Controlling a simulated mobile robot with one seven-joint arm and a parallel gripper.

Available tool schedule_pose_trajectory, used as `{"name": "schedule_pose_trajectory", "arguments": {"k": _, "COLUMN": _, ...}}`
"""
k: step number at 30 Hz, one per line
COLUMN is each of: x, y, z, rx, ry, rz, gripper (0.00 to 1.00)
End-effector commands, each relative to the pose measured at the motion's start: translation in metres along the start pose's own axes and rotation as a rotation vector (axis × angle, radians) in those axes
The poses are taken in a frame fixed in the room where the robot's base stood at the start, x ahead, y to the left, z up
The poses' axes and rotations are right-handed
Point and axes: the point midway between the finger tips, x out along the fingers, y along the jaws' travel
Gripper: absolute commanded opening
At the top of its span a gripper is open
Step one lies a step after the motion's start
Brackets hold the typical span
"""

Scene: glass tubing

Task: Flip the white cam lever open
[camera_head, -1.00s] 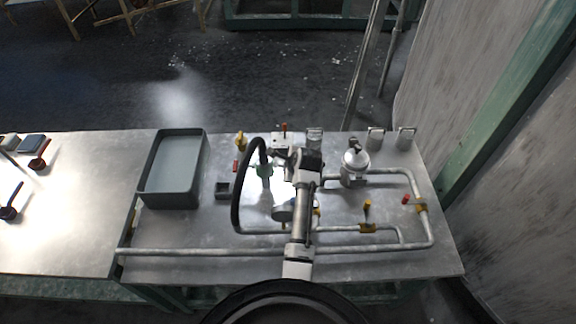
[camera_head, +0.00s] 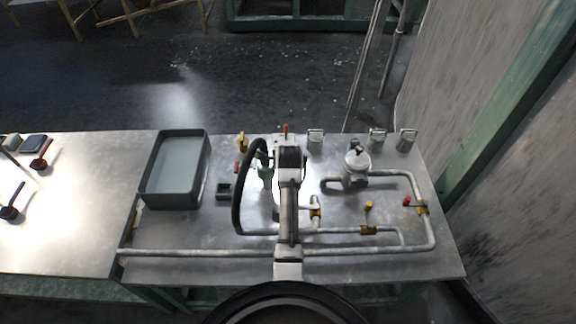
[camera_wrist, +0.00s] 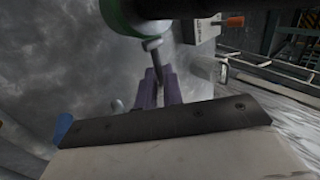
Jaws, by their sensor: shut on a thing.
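In the wrist view, the cam lever (camera_wrist: 152,45) is a pale grey-white stem with a small head, just under a green round coupling (camera_wrist: 120,14). My gripper (camera_wrist: 160,78) has purple fingers that are shut on the lever's slim lower part. The green coupling also shows in the head view (camera_head: 266,173), at the end of the black hose, left of my arm. In the head view my arm hides the lever and fingertips.
A black hose (camera_head: 237,200) curves left of my arm. Grey pipes (camera_head: 375,252) with yellow valves (camera_head: 368,229) run along the front and right. A grey bin (camera_head: 146,192) stands at left. A pale block with an orange handle (camera_wrist: 234,21) is beyond the coupling.

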Motion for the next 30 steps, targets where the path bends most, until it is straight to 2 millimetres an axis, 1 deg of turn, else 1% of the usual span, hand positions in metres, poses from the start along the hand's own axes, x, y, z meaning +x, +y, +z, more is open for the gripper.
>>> {"name": "schedule_pose_trajectory", "arguments": {"k": 1, "x": 0.000, "y": -0.001, "z": 0.000, "rx": 0.000, "ry": 0.001, "rz": -0.001, "gripper": 0.00}}
{"name": "schedule_pose_trajectory", "arguments": {"k": 2, "x": 0.000, "y": -0.001, "z": 0.000, "rx": 0.000, "ry": 0.001, "rz": -0.001, "gripper": 0.10}}
{"name": "schedule_pose_trajectory", "arguments": {"k": 3, "x": 0.000, "y": -0.001, "z": 0.000, "rx": 0.000, "ry": 0.001, "rz": -0.001, "gripper": 0.15}}
{"name": "schedule_pose_trajectory", "arguments": {"k": 6, "x": 0.000, "y": -0.001, "z": 0.000, "rx": 0.000, "ry": 0.000, "rz": -0.001, "gripper": 0.28}}
{"name": "schedule_pose_trajectory", "arguments": {"k": 7, "x": 0.000, "y": 0.000, "z": 0.000, "rx": 0.000, "ry": 0.000, "rz": -0.001, "gripper": 0.31}}
{"name": "schedule_pose_trajectory", "arguments": {"k": 16, "x": -0.001, "y": 0.000, "z": 0.000, "rx": 0.000, "ry": 0.000, "rz": -0.001, "gripper": 0.31}}
{"name": "schedule_pose_trajectory", "arguments": {"k": 20, "x": -0.011, "y": 0.000, "z": 0.000, "rx": 0.000, "ry": -0.001, "rz": -0.003, "gripper": 0.31}}
{"name": "schedule_pose_trajectory", "arguments": {"k": 23, "x": -0.026, "y": 0.000, "z": 0.000, "rx": 0.000, "ry": -0.001, "rz": -0.004, "gripper": 0.31}}
{"name": "schedule_pose_trajectory", "arguments": {"k": 30, "x": -0.081, "y": 0.000, "z": 0.000, "rx": -0.001, "ry": -0.001, "rz": -0.006, "gripper": 0.31}}
